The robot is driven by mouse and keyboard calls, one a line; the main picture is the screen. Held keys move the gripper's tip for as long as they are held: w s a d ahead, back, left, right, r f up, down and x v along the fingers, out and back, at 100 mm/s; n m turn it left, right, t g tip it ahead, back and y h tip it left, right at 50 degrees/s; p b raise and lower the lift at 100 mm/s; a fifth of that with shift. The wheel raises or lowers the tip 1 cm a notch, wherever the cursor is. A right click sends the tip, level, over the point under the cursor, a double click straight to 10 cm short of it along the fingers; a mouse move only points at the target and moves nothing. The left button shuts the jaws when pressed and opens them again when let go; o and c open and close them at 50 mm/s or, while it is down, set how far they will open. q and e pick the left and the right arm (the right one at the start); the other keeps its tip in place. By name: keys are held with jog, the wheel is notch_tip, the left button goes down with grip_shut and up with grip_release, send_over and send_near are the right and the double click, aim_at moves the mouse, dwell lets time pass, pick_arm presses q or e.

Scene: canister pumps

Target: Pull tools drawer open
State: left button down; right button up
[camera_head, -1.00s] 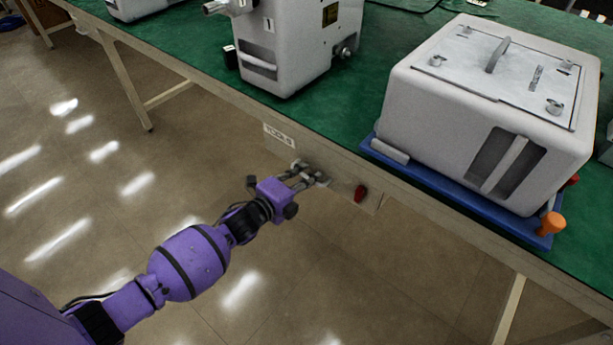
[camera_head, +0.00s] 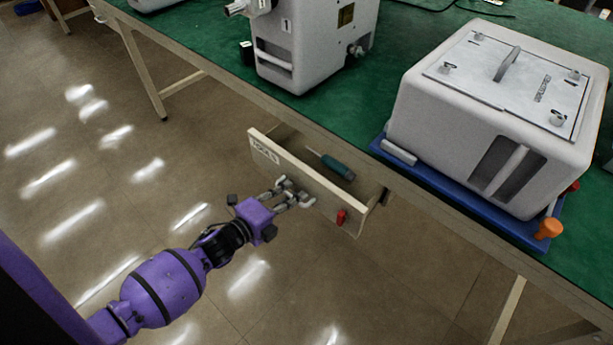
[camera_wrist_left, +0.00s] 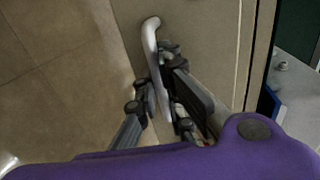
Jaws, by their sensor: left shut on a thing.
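The tools drawer (camera_head: 270,148) stands partly open out of the table's front edge. Its front carries a "TOOLS" label at the left and a red object (camera_head: 342,217) at the right. A screwdriver with a teal handle (camera_head: 337,167) lies inside it. My left gripper (camera_head: 300,196) is at the middle of the drawer front. In the left wrist view its fingers (camera_wrist_left: 163,103) are closed around the pale drawer handle (camera_wrist_left: 150,38). My right gripper is not in view.
A white canister pump case (camera_head: 497,110) sits on a blue tray (camera_head: 462,203) with an orange knob (camera_head: 550,225) on the green table. Another white machine (camera_head: 312,45) stands further left. The floor (camera_head: 150,200) before the drawer is clear.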

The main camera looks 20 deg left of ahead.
pick_arm(q)
jog(key=f+p+v, duration=0.2)
jog(key=v, duration=1.2)
jog(key=shift+s+a+f, duration=0.2)
jog(key=shift+s+f, duration=0.15)
jog(key=shift+s, duration=0.2)
jog(key=c, duration=2.1)
grip_release()
jog(key=shift+s, duration=0.15)
jog(key=v, duration=1.1)
jog(key=shift+s+a+r, duration=0.1)
jog(key=shift+s+a, duration=0.05)
jog(key=shift+s, duration=0.2)
